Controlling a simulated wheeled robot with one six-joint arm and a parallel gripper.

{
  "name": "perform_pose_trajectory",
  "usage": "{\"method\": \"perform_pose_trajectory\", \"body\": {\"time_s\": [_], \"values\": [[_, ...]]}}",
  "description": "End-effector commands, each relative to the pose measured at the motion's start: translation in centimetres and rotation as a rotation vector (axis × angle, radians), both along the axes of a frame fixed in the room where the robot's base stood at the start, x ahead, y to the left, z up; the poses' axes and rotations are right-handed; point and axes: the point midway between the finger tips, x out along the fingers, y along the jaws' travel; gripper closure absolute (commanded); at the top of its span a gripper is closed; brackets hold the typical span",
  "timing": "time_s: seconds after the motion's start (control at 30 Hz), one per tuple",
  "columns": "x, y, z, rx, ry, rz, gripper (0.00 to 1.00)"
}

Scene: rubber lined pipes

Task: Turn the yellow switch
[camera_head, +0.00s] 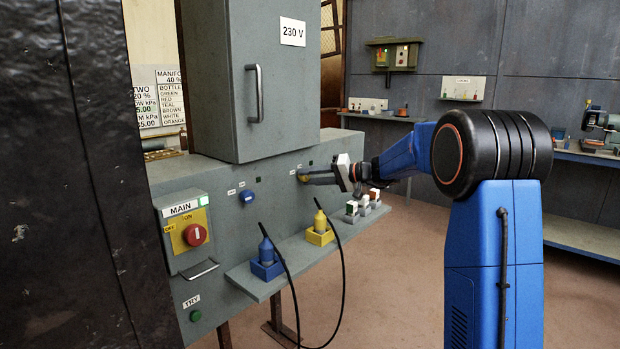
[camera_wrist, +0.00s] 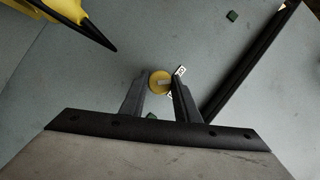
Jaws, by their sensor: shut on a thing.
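The yellow switch (camera_wrist: 159,82) is a round yellow knob with a pale bar across its face, on the grey panel. In the wrist view my gripper (camera_wrist: 160,88) has one finger on each side of it, closed on the knob. In the head view the yellow switch (camera_head: 304,178) shows as a small yellow spot at the tips of my gripper (camera_head: 312,176), which reaches in from the right. A small label beside the knob is partly covered by the right finger.
A blue knob (camera_head: 247,196) sits left on the same panel. Below, a shelf (camera_head: 262,288) holds a blue plug (camera_head: 267,257), a yellow plug (camera_head: 320,228) with black cables, and small blocks. The MAIN box (camera_head: 183,232) with a red knob is at left. Open floor lies below.

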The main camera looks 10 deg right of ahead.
Motion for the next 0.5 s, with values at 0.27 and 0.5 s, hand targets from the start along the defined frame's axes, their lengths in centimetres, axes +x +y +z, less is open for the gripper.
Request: {"method": "perform_pose_trajectory", "body": {"time_s": [0.27, 0.5], "values": [[0.08, -0.19, -0.31, 0.212, 0.155, -0.002, 0.94], [0.07, -0.19, -0.41, 0.390, 0.284, -0.003, 0.94]]}}
